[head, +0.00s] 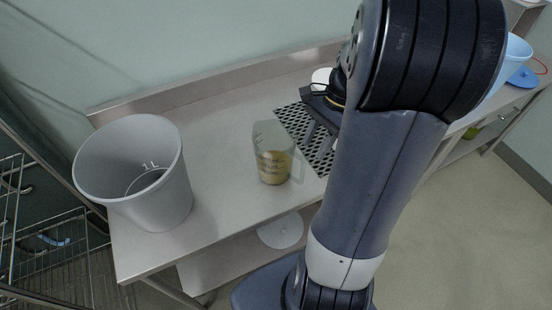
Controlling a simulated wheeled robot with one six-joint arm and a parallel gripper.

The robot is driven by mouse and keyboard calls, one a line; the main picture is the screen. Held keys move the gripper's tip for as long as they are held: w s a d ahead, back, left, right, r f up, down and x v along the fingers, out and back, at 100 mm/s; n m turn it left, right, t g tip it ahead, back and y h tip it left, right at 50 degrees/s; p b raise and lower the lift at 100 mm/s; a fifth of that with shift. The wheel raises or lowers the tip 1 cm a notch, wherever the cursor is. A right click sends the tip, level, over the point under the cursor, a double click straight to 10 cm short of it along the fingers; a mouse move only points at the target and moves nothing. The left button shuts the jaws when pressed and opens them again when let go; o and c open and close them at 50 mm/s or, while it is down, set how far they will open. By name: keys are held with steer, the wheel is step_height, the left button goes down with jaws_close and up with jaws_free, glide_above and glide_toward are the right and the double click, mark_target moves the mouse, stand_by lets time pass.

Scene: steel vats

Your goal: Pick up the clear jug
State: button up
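The clear jug (273,153) stands upright on the steel table, left of my arm. Its lower part shows a yellow-brown content with faint markings, and its upper part is see-through. My gripper (318,118) shows in part as dark pieces beside my arm, to the right of the jug and apart from it in the picture. My arm hides much of it, and its finger opening cannot be made out.
A large grey bucket (134,170) stands on the steel table (215,125) at the left. A perforated black mat (292,118) lies right of the jug. A wire rack (60,255) stands at far left. A light blue bowl (515,52) sits at far right.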

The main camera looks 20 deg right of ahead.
mark_target(282, 161)
steer(key=p+x, duration=0.1)
steer(key=x, duration=0.6)
steer(key=shift+f, duration=0.5)
jaws_close()
steer(key=shift+w+d, duration=0.1)
